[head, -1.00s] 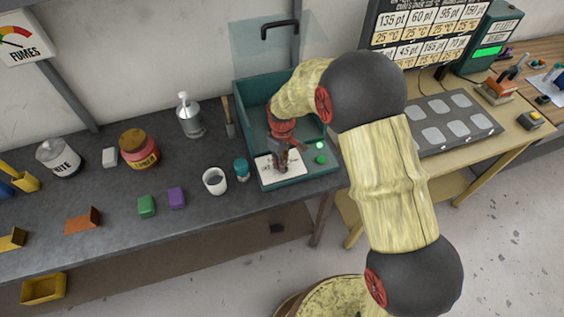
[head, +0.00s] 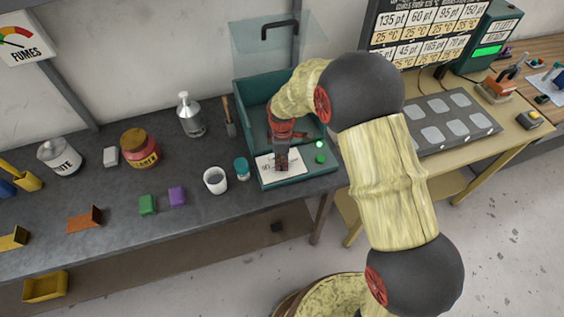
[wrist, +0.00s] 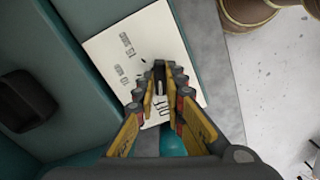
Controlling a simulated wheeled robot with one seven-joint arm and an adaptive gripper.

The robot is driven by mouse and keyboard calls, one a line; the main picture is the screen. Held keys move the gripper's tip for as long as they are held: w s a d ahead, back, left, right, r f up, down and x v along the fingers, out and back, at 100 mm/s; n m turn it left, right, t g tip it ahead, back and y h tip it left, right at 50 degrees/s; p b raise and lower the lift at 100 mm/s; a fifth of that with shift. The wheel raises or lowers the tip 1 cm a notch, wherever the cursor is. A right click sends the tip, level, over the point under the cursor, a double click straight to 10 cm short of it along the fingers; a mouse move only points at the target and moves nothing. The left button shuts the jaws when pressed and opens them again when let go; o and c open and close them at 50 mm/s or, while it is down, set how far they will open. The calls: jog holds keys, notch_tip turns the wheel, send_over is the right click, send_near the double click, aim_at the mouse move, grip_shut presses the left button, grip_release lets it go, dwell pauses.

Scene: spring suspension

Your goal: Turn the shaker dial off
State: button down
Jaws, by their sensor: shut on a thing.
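The shaker is a teal box (head: 241,98) with an open tray at the back of the grey bench. A white label plate (head: 295,172) with dark printed marks lies on its front panel; the plate also shows in the wrist view (wrist: 108,50). My gripper (head: 282,166) points down at this plate. In the wrist view my gripper (wrist: 160,82) is shut on the small dark dial (wrist: 158,86), with a finger on each side of it. The dial is mostly hidden by the fingers, so its exact setting cannot be read. It is hidden in the head view.
A green light (head: 319,144) and a green button (head: 320,158) sit right of the plate. A teal-capped jar (head: 242,169) and a white cup (head: 215,180) stand close to the left. A clear lid (head: 272,45) with a black handle stands raised behind.

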jog(key=shift+r, duration=0.1)
dwell(0.3)
jog(key=c, duration=2)
grip_release()
jog(key=shift+o, duration=0.8)
notch_tip(320, 180, up, 12)
